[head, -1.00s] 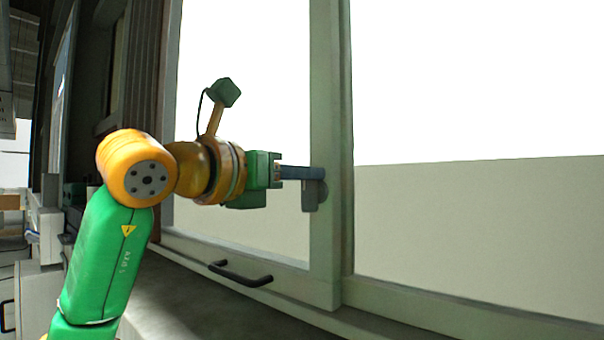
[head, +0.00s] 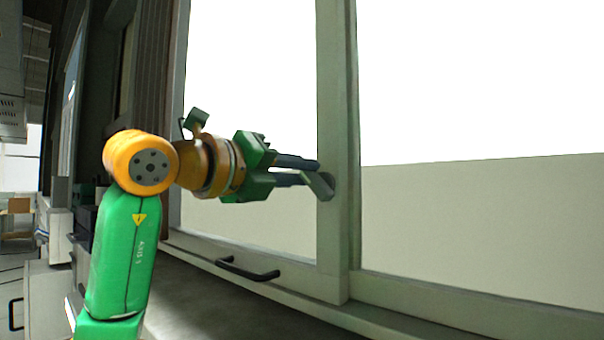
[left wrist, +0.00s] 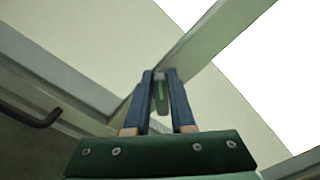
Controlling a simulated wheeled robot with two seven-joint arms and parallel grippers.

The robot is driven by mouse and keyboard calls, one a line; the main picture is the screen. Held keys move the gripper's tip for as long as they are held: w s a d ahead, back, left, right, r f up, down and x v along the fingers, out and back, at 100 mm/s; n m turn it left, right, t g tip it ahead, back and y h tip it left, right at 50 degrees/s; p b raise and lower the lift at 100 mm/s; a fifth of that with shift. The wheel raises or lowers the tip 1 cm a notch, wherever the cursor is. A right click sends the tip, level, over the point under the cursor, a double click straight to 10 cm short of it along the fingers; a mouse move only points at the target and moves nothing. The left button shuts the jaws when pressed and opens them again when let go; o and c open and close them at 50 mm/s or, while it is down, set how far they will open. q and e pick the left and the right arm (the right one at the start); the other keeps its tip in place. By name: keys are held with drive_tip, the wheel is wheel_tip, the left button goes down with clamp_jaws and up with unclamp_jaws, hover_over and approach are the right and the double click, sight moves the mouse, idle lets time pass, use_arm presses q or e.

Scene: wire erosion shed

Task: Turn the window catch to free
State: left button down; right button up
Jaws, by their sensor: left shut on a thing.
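The window catch (head: 321,187) is a small grey-green lever on the upright stile of the window sash. In the head view its arm is tilted, running up and left from its mount into the jaws. My left gripper (head: 311,171), green with dark blue fingers, is shut on the catch, with one finger above and one below. In the left wrist view the catch (left wrist: 160,94) shows between the two fingers of the left gripper (left wrist: 160,76). The fingers hide part of the lever. My right gripper is not in view.
The window frame's stile (head: 336,120) stands beside the glass panes. A black pull handle (head: 246,270) sits on the lower rail, below the gripper. A dark sill runs under the window. Shelving and benches stand far left.

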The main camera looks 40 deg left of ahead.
use_arm(q)
drive_tip(key=shift+a+f+n+b, duration=0.1)
drive_tip(key=shift+f+n+b, duration=0.25)
drive_tip(key=shift+n, duration=1.05)
drive_tip(key=shift+a+f+n+b, duration=0.2)
drive_tip(key=shift+n+b, duration=0.2)
drive_tip(key=shift+n, duration=1)
drive_tip(key=shift+a+f+n+b, duration=0.1)
drive_tip(key=shift+f+n+b, duration=0.25)
drive_tip(key=shift+n, duration=1.35)
drive_tip(key=c, duration=0.8)
unclamp_jaws()
drive_tip(key=shift+o, duration=0.2)
drive_tip(key=s+b, duration=0.2)
drive_tip(key=s, duration=0.5)
drive_tip(key=shift+a, duration=0.25)
